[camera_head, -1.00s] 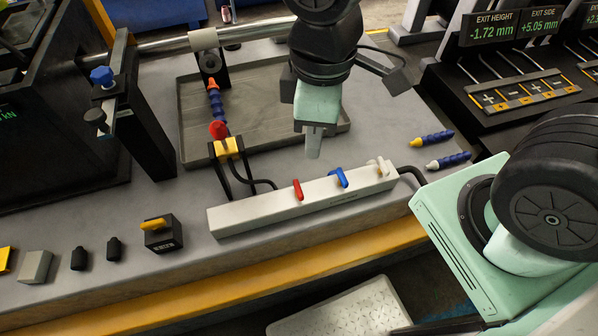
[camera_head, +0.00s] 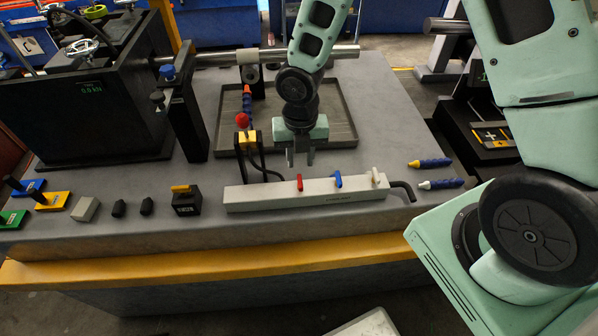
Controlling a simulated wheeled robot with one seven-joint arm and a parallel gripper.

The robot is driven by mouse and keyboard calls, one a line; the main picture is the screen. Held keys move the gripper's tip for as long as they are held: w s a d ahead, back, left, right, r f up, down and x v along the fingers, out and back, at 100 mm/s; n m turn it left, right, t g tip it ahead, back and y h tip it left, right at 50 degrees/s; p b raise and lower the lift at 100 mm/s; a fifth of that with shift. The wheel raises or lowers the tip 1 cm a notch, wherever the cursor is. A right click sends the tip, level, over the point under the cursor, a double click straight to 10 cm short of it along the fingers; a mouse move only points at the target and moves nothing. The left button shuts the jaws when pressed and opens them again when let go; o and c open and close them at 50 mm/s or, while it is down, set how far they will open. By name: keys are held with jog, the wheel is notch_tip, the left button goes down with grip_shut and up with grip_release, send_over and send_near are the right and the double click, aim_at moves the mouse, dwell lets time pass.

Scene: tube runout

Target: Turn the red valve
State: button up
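The red valve (camera_head: 299,182) is a small red lever on top of a long white manifold block (camera_head: 250,198). It stands left of a blue lever (camera_head: 338,179) and a white lever (camera_head: 375,176). My gripper (camera_head: 300,159) points down just behind the red valve in the picture. Its two fingers show apart with a gap between them, and nothing shows in the gap. The gripper appears clear of the lever, though its exact height is hard to tell.
A red knob (camera_head: 242,119) above a yellow block (camera_head: 247,138) with black hoses stands left of my gripper. A grey tray (camera_head: 341,113) lies behind. Two blue nozzles (camera_head: 435,163) lie right. A black block with a yellow lever (camera_head: 186,201) stands left.

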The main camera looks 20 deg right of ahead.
aim_at(300, 181)
notch_tip(300, 181, down, 7)
jog(key=b, duration=0.6)
jog(key=shift+b, duration=0.35)
jog(key=shift+r, duration=0.1)
grip_shut()
jog(key=shift+p, duration=0.35)
